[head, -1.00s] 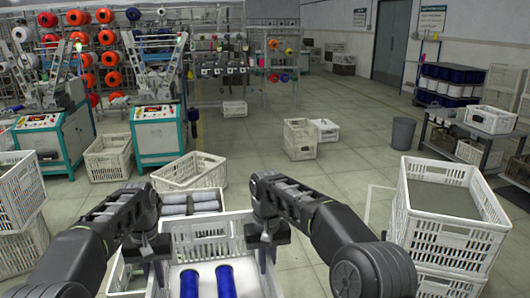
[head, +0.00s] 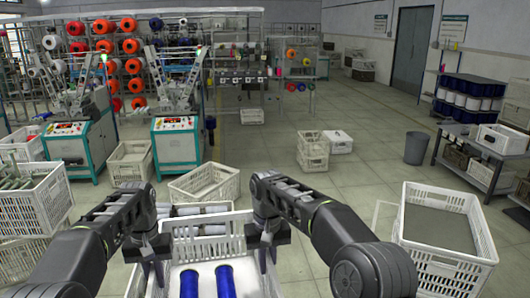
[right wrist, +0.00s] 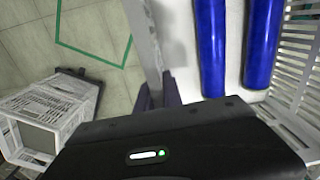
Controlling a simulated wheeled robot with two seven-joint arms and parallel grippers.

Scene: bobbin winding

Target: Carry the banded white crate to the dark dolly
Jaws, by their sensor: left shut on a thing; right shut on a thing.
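A white slatted crate (head: 209,248) is between my two grippers at the bottom middle of the head view, with two blue bobbins (head: 224,280) in it. I cannot make out a band on it. My left gripper (head: 150,258) is shut on its left side wall, and my right gripper (head: 268,246) is shut on its right side wall. The blue bobbins also show in the right wrist view (right wrist: 212,45). The dark dolly cannot be made out for sure; a dark edge (right wrist: 82,76) shows beside white crates in the right wrist view.
A white crate with a grey top (head: 440,228) stands close on the right. A tilted crate (head: 205,183) and grey rolls lie just beyond mine. Crates stand at far left (head: 35,205). Winding machines (head: 178,140) are ahead left. Floor is open in the middle right, before a bin (head: 417,148).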

